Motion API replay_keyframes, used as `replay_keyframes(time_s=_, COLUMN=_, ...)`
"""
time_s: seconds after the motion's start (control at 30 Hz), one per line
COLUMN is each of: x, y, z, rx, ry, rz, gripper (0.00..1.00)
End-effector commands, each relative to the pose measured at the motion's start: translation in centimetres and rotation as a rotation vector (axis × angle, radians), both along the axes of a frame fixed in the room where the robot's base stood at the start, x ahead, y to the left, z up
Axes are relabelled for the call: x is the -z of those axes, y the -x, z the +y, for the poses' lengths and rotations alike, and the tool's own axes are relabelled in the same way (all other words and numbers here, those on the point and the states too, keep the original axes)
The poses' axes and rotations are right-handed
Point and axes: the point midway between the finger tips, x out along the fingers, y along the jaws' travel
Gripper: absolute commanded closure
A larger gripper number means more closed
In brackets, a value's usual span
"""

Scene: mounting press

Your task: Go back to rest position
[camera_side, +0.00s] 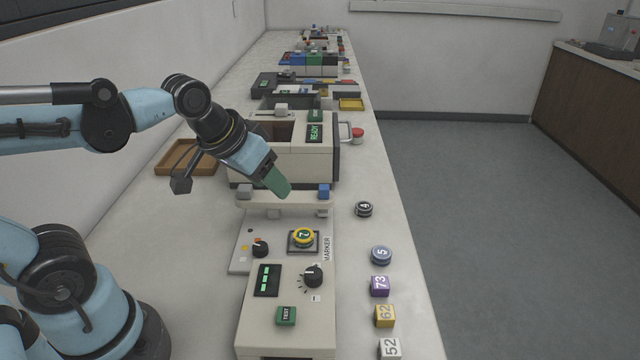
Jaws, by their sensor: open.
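My gripper (277,183) has green fingers and points down and to the right, at the front of the mounting press (290,150). It is above and behind the marker unit (247,255). The two fingers overlap in this view, and no object shows between them. The press is a cream box with a green READY display (315,132) and a red-knobbed handle (357,132) on its right side. A yellow-rimmed disc marked 7 (303,236) sits on the dark square seat of the marker unit, apart from my gripper.
A black-and-white puck (364,209), a blue puck (381,255) and numbered cubes, purple (380,286), yellow (384,316) and white (390,348), line the bench's right side. A tester box (290,325) stands in front. A wooden tray (186,157) lies behind my arm. More equipment fills the far bench.

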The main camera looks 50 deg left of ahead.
Motion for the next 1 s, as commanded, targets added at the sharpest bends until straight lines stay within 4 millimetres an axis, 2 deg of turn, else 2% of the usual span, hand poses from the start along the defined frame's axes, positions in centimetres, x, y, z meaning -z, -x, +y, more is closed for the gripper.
replay_keyframes(time_s=0.1, x=1.3, y=1.2, z=-0.1, rx=0.05, ry=-0.03, rz=-0.045, gripper=0.51)
replay_keyframes(time_s=0.23, x=1.9, y=1.7, z=-0.2, rx=0.077, ry=-0.047, rz=-0.069, gripper=0.51)
replay_keyframes(time_s=1.0, x=1.9, y=1.7, z=-0.2, rx=0.08, ry=-0.05, rz=-0.072, gripper=0.51)
